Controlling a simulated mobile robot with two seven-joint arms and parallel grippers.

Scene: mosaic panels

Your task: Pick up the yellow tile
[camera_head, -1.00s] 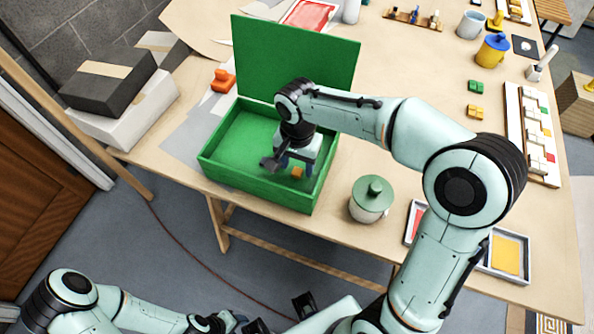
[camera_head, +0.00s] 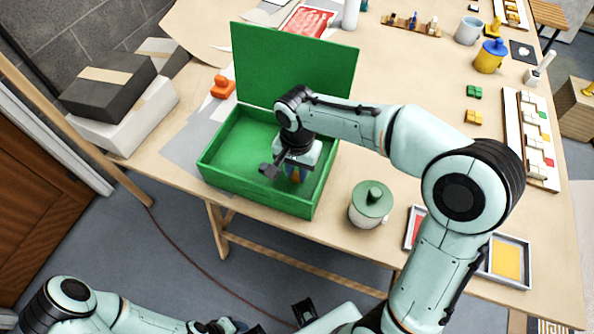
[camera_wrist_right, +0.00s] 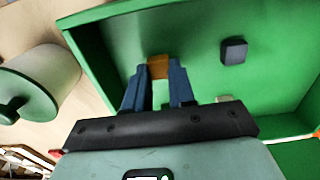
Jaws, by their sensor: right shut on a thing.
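The yellow tile (camera_wrist_right: 158,66), orange-yellow in this light, is between the blue fingers of my right gripper (camera_wrist_right: 160,76) in the right wrist view. The fingers are shut on it, inside the open green box (camera_head: 210,170). In the head view my right gripper (camera_head: 294,177) points down into the box's right part, and the tile (camera_head: 295,174) shows as a small orange patch, partly hidden by the fingers. Whether it touches the box floor is unclear. My left gripper (camera_head: 240,325) is at the bottom edge of the head view, partly cut off, its fingers unclear.
A dark block (camera_wrist_right: 234,51) lies in the box near the tile. The box's lid (camera_head: 295,65) stands open at the back. A lidded pot (camera_head: 370,205) stands right of the box. An orange object (camera_head: 223,84) sits behind its left side.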

